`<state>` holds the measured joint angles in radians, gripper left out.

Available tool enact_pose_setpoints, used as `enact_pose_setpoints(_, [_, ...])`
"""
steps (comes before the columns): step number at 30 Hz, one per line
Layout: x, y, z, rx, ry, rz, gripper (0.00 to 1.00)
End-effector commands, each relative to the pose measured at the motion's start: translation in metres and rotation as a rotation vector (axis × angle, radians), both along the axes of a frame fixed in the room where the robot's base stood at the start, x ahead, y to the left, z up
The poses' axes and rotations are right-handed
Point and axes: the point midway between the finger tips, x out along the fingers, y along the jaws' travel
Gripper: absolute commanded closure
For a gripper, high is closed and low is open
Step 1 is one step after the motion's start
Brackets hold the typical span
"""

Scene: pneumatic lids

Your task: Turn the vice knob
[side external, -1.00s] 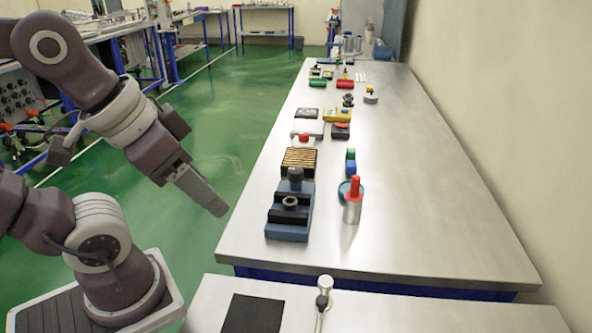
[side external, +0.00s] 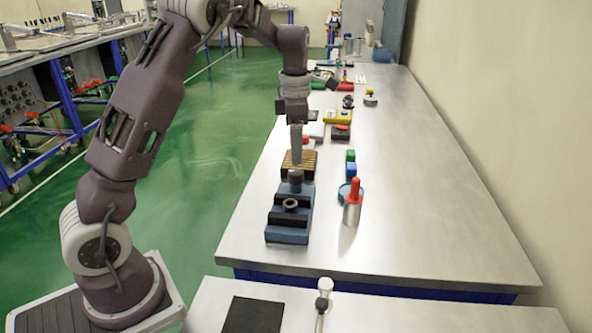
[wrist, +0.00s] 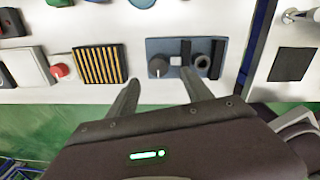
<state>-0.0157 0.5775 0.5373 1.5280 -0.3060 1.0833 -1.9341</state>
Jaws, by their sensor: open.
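The vice (side external: 289,235) is a blue block with black bars and a grey ring, near the front left of the long table. Its dark round knob (side external: 295,177) stands at the far end of the vice. In the wrist view, the vice (wrist: 216,47) lies beyond my fingers, with the knob (wrist: 158,66) at its left end. My gripper (side external: 296,160) points down and hangs above the area of the knob and striped block. In the wrist view, the two fingers of my gripper (wrist: 163,88) are apart with nothing between them. The knob appears just beyond the gap, untouched.
A yellow-and-black striped block (side external: 306,158) sits just behind the vice. A red-topped metal cylinder (side external: 352,213) and a blue round dish (side external: 344,190) stand to its right. A red button (wrist: 60,71) is left of the striped block. The right side of the table is clear.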

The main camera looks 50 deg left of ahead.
Motion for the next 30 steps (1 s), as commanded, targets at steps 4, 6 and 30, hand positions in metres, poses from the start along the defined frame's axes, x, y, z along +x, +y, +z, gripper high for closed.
enact_pose_setpoints(4, [0.002, 0.003, -0.021, 0.003, 0.009, 0.039, 0.41])
enact_pose_setpoints(6, [0.002, 0.004, -0.036, 0.003, 0.011, 0.037, 0.41])
enact_pose_setpoints(30, [0.004, 0.005, -0.074, 0.004, 0.006, 0.031, 0.96])
